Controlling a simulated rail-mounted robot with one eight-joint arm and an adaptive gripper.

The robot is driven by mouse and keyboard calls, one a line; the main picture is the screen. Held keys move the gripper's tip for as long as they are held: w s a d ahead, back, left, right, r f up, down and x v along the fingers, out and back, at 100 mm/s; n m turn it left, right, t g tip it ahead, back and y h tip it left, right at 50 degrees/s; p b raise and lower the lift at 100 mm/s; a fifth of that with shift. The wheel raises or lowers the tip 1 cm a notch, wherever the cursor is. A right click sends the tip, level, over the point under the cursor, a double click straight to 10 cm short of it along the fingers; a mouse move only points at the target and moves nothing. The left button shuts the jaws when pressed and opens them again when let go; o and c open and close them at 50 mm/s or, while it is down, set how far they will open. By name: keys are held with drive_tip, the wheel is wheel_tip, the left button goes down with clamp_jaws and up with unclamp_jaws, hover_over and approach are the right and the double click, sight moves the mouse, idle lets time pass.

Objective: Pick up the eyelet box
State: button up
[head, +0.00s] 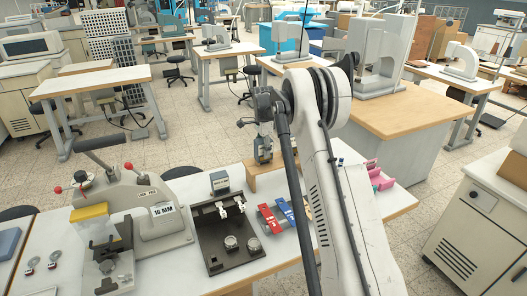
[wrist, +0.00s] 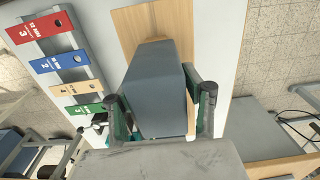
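The box I take for the eyelet box is a plain blue-grey block (wrist: 160,85) in the wrist view, above or on a light wooden board. In the head view it is a small grey block (head: 263,152) at the wooden stand (head: 268,178), partly covered by my gripper. My gripper (wrist: 161,105) has one finger on each side of the box, with green pads facing it. The fingers lie close against its sides, but I cannot tell whether they press on it. Whether the box touches the wood is also unclear.
A row of numbered red, blue, yellow and green tags (wrist: 65,65) lies left of the box. In the head view, a black fixture plate (head: 228,240), another dark grey box (head: 219,182) and a stamping press (head: 150,200) stand left. A pink holder (head: 378,175) is at right.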

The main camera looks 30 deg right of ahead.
sight(261, 141)
drive_tip(key=c, duration=0.9)
drive_tip(key=shift+c, duration=0.2)
drive_tip(key=shift+r, duration=0.1)
drive_tip(key=shift+r, duration=0.5)
drive_tip(key=r, duration=0.1)
drive_tip(key=a+r+b, duration=0.1)
drive_tip(key=r, duration=0.1)
drive_tip(key=shift+s+a+r, duration=0.1)
drive_tip(key=shift+r, duration=0.15)
drive_tip(key=s+a+r+b, duration=0.2)
drive_tip(key=a+r, duration=0.4)
drive_tip(key=a, duration=0.4)
drive_tip(key=shift+a+r, duration=0.15)
drive_tip(key=shift+r, duration=0.05)
drive_tip(key=shift+r, duration=0.1)
drive_tip(key=shift+r+p, duration=0.5)
drive_tip(key=shift+r, duration=0.9)
